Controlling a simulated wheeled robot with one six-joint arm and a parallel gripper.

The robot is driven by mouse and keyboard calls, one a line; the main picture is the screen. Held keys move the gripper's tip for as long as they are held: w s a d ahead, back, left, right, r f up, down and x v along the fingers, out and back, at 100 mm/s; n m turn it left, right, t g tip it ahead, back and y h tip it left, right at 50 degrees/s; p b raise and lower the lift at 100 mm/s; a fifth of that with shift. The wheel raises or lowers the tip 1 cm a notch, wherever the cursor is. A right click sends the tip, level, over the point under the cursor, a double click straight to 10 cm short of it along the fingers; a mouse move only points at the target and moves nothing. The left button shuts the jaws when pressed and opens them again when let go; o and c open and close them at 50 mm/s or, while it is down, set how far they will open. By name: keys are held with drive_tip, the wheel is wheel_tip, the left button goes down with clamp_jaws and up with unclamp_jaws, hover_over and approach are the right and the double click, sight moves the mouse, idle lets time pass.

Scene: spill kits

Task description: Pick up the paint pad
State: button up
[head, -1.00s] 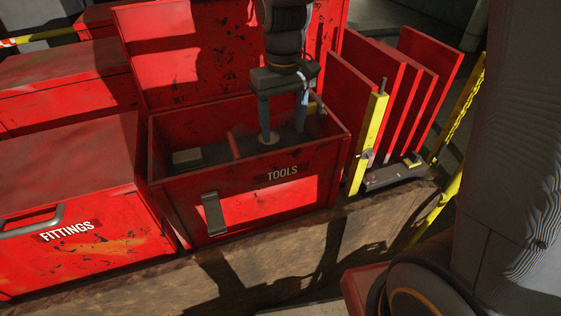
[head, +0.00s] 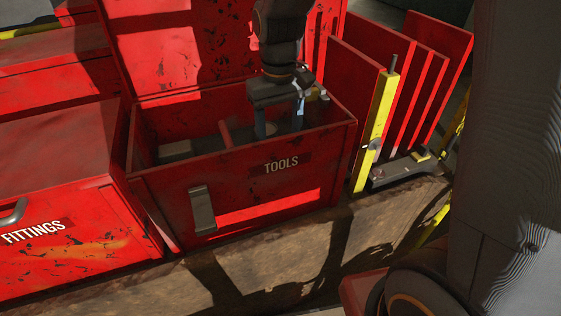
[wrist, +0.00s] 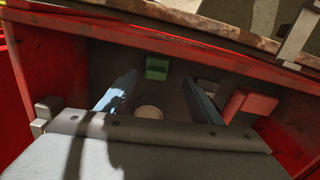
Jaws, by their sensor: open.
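My gripper (head: 279,126) points down into the open red box marked TOOLS (head: 235,190), its lower fingers partly hidden by the front wall. In the wrist view its two fingers (wrist: 159,84) stand apart with nothing gripped. A round cream disc (wrist: 149,112) lies on the box floor between them, near the palm. A small green block (wrist: 157,68) lies just past the fingertips, towards the wall. A pale flat piece (wrist: 208,86) and a red piece (wrist: 250,104) are beside the right finger. I cannot tell for certain which of these is the paint pad.
The box walls stand close around my gripper, with the raised red lid (head: 180,50) behind. A closed FITTINGS box (head: 60,190) is at left. Upright red panels (head: 400,90) and a yellow bar (head: 377,130) stand at right.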

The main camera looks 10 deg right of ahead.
drive_tip(key=shift+d+f+p, duration=0.15)
drive_tip(key=shift+f+p, duration=0.35)
drive_tip(key=shift+f, duration=1.3)
drive_tip(key=shift+d+f+p, duration=0.15)
drive_tip(key=shift+f+p, duration=0.3)
drive_tip(key=shift+f, duration=1.35)
drive_tip(key=c, duration=1.1)
drive_tip(key=shift+c, duration=0.2)
drive_tip(key=shift+w+r, duration=0.1)
drive_tip(key=shift+r, duration=0.05)
wheel_tip(320, 180, up, 10)
drive_tip(key=shift+f+b, duration=0.1)
drive_tip(key=shift+b, duration=0.8)
drive_tip(key=o, duration=0.3)
drive_tip(key=shift+c, duration=1)
